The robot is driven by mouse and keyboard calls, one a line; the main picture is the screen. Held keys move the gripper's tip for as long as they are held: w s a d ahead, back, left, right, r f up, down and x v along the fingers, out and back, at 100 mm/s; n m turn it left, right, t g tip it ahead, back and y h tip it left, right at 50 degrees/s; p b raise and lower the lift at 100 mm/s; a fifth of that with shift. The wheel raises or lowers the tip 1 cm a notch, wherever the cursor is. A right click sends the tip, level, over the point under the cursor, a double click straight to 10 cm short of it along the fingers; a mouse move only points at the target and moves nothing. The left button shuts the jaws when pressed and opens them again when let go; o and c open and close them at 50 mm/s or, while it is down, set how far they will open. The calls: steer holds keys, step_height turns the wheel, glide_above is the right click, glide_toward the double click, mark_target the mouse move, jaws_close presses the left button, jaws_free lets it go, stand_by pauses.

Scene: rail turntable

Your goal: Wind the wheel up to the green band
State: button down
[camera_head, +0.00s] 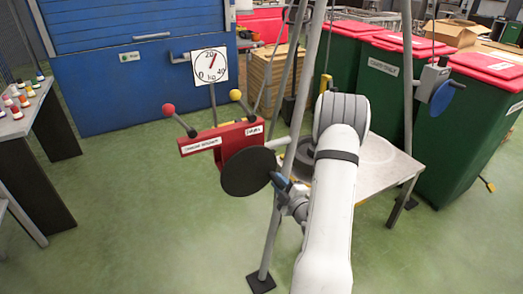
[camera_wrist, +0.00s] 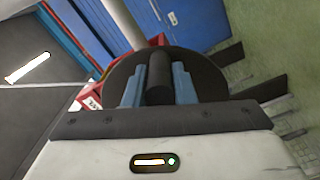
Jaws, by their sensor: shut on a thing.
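The dark wheel (camera_head: 249,172) is a round disc on the front of a red box (camera_head: 215,142) with a white label. My gripper (camera_head: 281,184) is at the wheel's right side. In the wrist view, its two blue fingers are shut on a black upright handle (camera_wrist: 158,77), with the dark wheel (camera_wrist: 118,73) behind it. A white dial (camera_head: 210,66) with numbers stands behind the box, and its red needle points up and slightly right, near the 20. A green band cannot be made out on it at this size.
Two levers, with a red knob (camera_head: 168,109) and a yellow knob (camera_head: 235,95), rise from the box. Grey poles (camera_head: 273,225) stand close to my arm. A grey table (camera_head: 372,178) is behind it. A blue disc (camera_head: 442,98) hangs at right. Open green floor lies left.

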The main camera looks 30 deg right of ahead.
steer(key=shift+a+f+m, duration=0.25)
steer(key=shift+f+m, duration=0.05)
steer(key=shift+f, duration=0.15)
steer(key=shift+a+f+m+p, duration=0.4)
steer(key=shift+f+m, duration=0.15)
steer(key=shift+m, duration=0.35)
steer(key=shift+a+f+m+p, duration=0.25)
steer(key=shift+a+f+m, duration=0.25)
steer(key=shift+m, duration=0.4)
steer(key=shift+d, duration=0.1)
steer(key=shift+f, duration=0.1)
steer(key=shift+a+f+m+p, duration=0.4)
steer(key=shift+a+m, duration=0.15)
steer(key=shift+m, duration=0.35)
steer(key=shift+a+f+m+p, duration=0.35)
steer(key=shift+a+m, duration=0.2)
steer(key=shift+m, duration=0.35)
steer(key=c, duration=1)
jaws_free()
steer(key=shift+d+r, duration=0.15)
